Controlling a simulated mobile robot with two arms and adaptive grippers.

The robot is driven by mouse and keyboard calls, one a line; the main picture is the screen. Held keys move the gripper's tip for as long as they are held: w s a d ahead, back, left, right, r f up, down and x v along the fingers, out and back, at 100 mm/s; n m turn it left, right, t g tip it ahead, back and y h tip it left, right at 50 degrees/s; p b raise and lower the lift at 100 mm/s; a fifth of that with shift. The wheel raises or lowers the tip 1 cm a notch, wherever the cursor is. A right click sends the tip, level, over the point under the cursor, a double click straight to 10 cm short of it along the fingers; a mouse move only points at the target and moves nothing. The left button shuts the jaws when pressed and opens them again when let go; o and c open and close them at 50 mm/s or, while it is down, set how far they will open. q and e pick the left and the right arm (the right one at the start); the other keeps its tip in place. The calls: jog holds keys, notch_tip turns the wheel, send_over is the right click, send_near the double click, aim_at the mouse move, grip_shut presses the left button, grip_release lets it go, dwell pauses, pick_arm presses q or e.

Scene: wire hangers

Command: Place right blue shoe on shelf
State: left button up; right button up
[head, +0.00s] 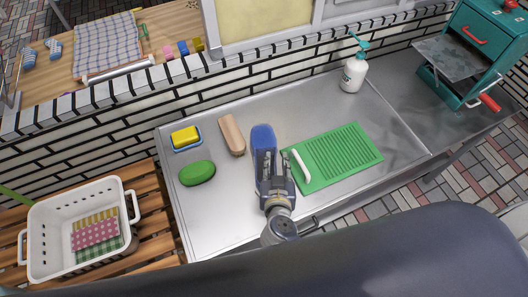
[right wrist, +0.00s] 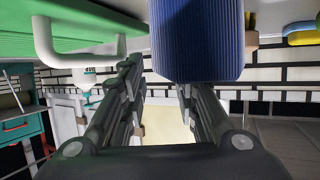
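Two small blue shoe-like items, a left one (head: 28,58) and a right one (head: 55,48), lie on the wooden ledge (head: 160,28) at the upper left of the head view. A larger blue ribbed object (head: 263,138) is on the metal counter; I cannot tell if it is a shoe. My right gripper (head: 275,160) is low over the counter at this blue object. In the right wrist view, the ribbed blue object (right wrist: 196,40) is close to the fingers (right wrist: 160,85), which stand apart with no clear grip. My left gripper is not in view.
A green ribbed board (head: 335,155) with a white handle lies right of the gripper. A brown block (head: 232,135), yellow sponge (head: 185,137) and green oval (head: 197,173) lie left. A pump bottle (head: 354,72) stands behind. A white basket (head: 38,255) sits on wooden slats.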

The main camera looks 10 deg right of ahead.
aim_at(276, 153)
jog(key=x, duration=0.4)
jog(key=shift+w, duration=0.1)
jog(key=shift+r, duration=0.1)
grip_shut()
jog(key=shift+r, duration=0.6)
notch_tip(276, 153, up, 2)
jog(key=shift+r+p, duration=0.15)
jog(key=shift+p, duration=0.6)
jog(key=s+d+r+b, duration=0.1)
jog(key=s+b, duration=0.1)
jog(key=s, duration=1.4)
jog(key=shift+r, duration=0.25)
